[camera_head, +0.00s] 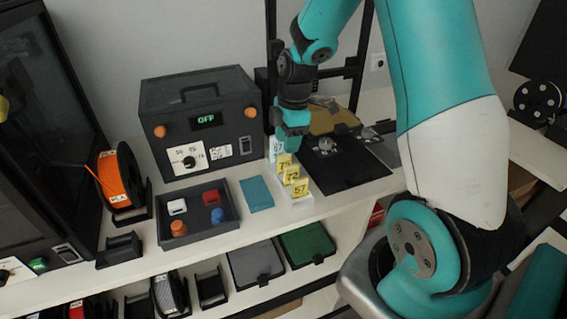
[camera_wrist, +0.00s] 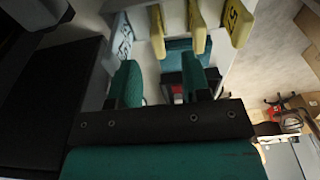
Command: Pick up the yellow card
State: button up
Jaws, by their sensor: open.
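Three yellow cards with black numbers stand upright in a row in a white holder (camera_head: 295,203) on the shelf top: 75 (camera_head: 284,163), 72 (camera_head: 292,175) and 57 (camera_head: 300,189). A pale card (camera_head: 276,148) stands behind them, partly hidden by my gripper. My gripper (camera_head: 291,146) points down at the back end of the row. In the wrist view its teal fingers (camera_wrist: 161,64) are apart with nothing held between them. The pale card (camera_wrist: 122,42) and the yellow cards (camera_wrist: 157,32), (camera_wrist: 196,28), (camera_wrist: 235,22) show beyond the fingertips; contact cannot be told.
A dark control box (camera_head: 200,125) stands behind left. A dark tray (camera_head: 198,217) with small coloured pieces and a flat blue-teal sheet (camera_head: 257,194) lie left of the cards. A black mat (camera_head: 345,170) lies right. An orange spool (camera_head: 120,178) stands far left.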

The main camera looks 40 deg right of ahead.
aim_at(284, 155)
jog(key=shift+w+a+f+p, duration=0.15)
jog(key=shift+f+p, duration=0.25)
jog(key=shift+f, duration=0.95)
jog(key=shift+w+a+f+p, duration=0.15)
jog(key=shift+f+p, duration=0.2)
jog(key=shift+f, duration=0.95)
grip_shut()
